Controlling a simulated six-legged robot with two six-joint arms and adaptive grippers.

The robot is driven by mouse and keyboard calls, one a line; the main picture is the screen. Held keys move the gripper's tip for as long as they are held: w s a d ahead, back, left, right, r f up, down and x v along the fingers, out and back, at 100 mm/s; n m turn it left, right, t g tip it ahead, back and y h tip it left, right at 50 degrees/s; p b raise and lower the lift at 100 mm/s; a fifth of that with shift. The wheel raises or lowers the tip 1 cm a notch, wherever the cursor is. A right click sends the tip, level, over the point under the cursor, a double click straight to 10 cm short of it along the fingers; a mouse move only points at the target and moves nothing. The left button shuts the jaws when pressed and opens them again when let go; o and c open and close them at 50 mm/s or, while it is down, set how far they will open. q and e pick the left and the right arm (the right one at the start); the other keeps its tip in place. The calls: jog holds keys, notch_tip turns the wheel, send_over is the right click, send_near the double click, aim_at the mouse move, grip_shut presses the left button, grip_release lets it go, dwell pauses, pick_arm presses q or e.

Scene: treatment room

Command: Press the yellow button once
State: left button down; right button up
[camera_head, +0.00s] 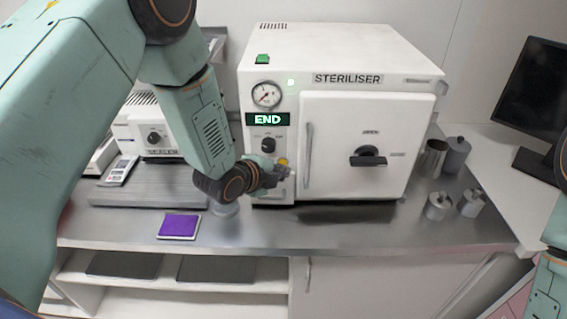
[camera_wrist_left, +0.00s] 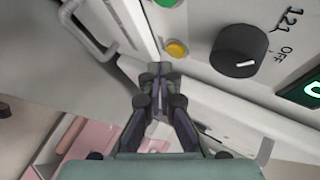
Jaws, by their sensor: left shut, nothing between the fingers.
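The yellow button (camera_head: 283,161) is on the front panel of the white steriliser (camera_head: 330,55), below and right of the black knob (camera_head: 268,145). My left gripper (camera_head: 279,174) is shut and empty, just in front of the panel and slightly below the button. In the left wrist view the button (camera_wrist_left: 176,48) shows whole, and the shut fingertips (camera_wrist_left: 157,70) are close beside it, apart from it in the picture. The depth gap to the panel is hard to tell. My right gripper is not in view.
The panel also has a green "END" display (camera_head: 268,119) and a gauge (camera_head: 267,95). A green button (camera_wrist_left: 166,2) is close to the yellow one. The door handle (camera_head: 308,156) stands to the right. A purple pad (camera_head: 179,226) lies on the steel counter (camera_head: 340,235). Metal canisters (camera_head: 438,206) stand right.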

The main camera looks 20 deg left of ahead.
pick_arm(q)
jog(key=shift+a, duration=0.15)
jog(key=shift+s+r, duration=0.1)
jog(key=shift+w, duration=0.45)
dwell(0.5)
